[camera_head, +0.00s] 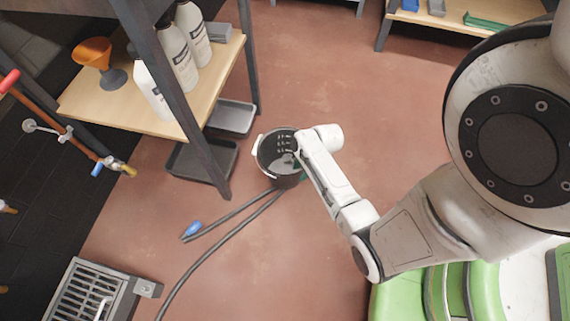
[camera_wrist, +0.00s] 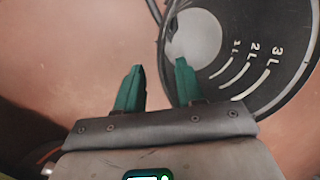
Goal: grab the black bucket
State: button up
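The black bucket (camera_head: 268,152) stands on the floor in the head view, with a pale handle part at its left rim. White litre marks and a paler patch show inside it. It fills the upper right of the wrist view (camera_wrist: 232,78). My gripper (camera_wrist: 160,65) is open and empty, with two green fingers. In the wrist view the left finger lies outside the bucket's outline and the right finger overlaps its near rim. I cannot tell whether either touches it. In the head view my arm hides most of the gripper at the bucket's right side.
A shelf (camera_head: 217,68) with white bottles (camera_head: 177,55) and an orange funnel (camera_head: 92,53) stands left of the bucket. Dark trays (camera_head: 232,118) lie under it. A black hose (camera_head: 222,235) runs along the floor below the bucket. The reddish floor above the bucket is clear.

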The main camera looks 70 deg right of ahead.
aim_at(295, 178)
jog(key=b+x, duration=0.1)
jog(key=x, duration=0.1)
jog(key=b+x, duration=0.2)
jog(key=x, duration=0.1)
jog(key=shift+w+r+b, duration=0.15)
jog(key=shift+w+b, duration=0.15)
jog(key=shift+w, duration=0.05)
grip_shut()
jog(key=shift+r, duration=0.1)
dwell(1.0)
